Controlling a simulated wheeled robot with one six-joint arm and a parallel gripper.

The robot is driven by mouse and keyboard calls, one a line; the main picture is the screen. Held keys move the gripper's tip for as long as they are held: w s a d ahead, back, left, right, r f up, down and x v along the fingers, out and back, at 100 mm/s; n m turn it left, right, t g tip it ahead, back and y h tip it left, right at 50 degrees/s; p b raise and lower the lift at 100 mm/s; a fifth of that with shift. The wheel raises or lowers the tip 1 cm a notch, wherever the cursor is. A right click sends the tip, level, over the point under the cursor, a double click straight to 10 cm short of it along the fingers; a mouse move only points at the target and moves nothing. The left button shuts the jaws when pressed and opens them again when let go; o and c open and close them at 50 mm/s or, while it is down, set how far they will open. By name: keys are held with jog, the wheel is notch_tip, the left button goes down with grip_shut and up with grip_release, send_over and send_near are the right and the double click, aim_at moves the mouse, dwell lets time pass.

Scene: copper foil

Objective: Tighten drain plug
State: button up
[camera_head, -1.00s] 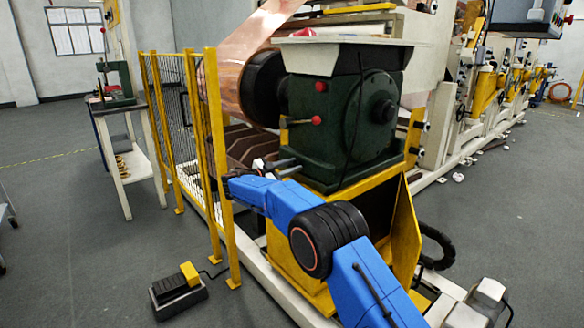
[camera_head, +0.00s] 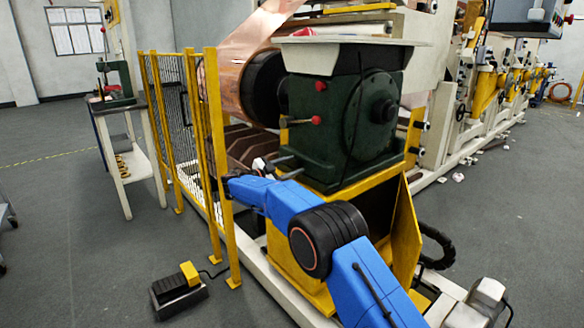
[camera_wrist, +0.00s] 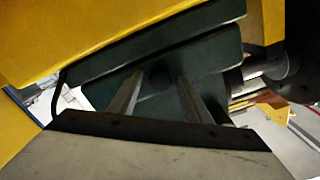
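The drain plug (camera_wrist: 159,77) appears as a small dark round knob on a dark green housing face in the wrist view. The green gearbox housing (camera_head: 335,135) stands on a yellow base in the head view; the plug cannot be made out there. My gripper (camera_wrist: 160,76) is open, its two grey fingers reaching toward the housing. The fingers stand one on each side of the plug in the picture, with a visible gap on both sides. Whether the tips reach past the plug is unclear. In the head view my gripper (camera_head: 297,165) is low at the housing's left side.
Yellow guard posts and mesh (camera_head: 215,170) stand close left of my wrist. The yellow base (camera_head: 400,230) is under the housing. Red-knobbed levers (camera_head: 317,120) stick out above my gripper.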

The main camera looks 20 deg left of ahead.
jog(key=v, duration=1.7)
jog(key=shift+s, duration=0.2)
jog(key=shift+a, duration=0.1)
